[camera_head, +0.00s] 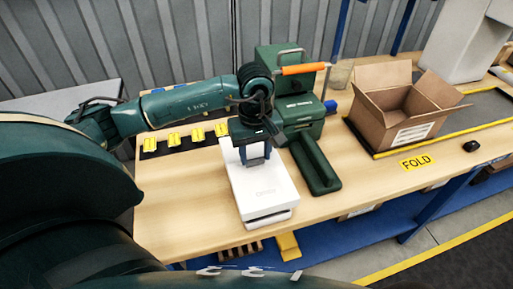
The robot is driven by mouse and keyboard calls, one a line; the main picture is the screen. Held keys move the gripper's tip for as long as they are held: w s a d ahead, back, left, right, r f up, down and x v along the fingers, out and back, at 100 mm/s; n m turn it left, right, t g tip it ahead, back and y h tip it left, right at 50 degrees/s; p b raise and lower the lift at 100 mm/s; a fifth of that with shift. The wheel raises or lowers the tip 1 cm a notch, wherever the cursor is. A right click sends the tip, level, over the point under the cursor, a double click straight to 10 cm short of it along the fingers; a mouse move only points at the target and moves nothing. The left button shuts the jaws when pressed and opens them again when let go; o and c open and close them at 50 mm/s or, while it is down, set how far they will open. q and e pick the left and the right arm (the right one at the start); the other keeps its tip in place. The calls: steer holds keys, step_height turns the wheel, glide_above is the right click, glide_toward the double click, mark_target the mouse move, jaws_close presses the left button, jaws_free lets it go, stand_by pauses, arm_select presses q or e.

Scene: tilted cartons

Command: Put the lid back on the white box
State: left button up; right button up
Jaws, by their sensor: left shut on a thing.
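The white box (268,217) stands on the wooden bench in front of my left arm, its near side showing low down. A flat white lid (265,187) with faint grey print lies over it, and a thin dark line shows between the two at the near end. I cannot tell whether the lid is fully seated. My left gripper (257,161) points down at the lid's far end and is shut on it. The gripper hides the far part of the lid and box. My right gripper is not in view.
A green machine (300,110) with an orange-handled lever (303,69) stands just right of the gripper. An open cardboard carton (405,106) stands at the right, near a yellow FOLD label (416,162). The bench (185,215) is clear left of the box.

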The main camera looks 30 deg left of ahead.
mark_target(256, 165)
arm_select(q)
steer(key=shift+d+f, duration=0.1)
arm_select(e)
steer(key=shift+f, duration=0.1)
arm_select(q)
steer(key=shift+f, duration=0.5)
steer(key=shift+f+b, duration=0.65)
steer(key=shift+f, duration=0.2)
step_height(256, 165, down, 2)
steer(key=shift+b, duration=0.85)
steer(key=shift+f+b, duration=0.75)
steer(key=shift+b, duration=0.1)
steer(key=shift+f, duration=0.1)
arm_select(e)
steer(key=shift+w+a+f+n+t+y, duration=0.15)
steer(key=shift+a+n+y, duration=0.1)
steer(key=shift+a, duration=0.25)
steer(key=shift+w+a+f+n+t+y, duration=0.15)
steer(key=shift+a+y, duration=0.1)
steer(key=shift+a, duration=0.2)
arm_select(q)
steer(key=shift+f+b, duration=0.2)
steer(key=shift+b, duration=0.2)
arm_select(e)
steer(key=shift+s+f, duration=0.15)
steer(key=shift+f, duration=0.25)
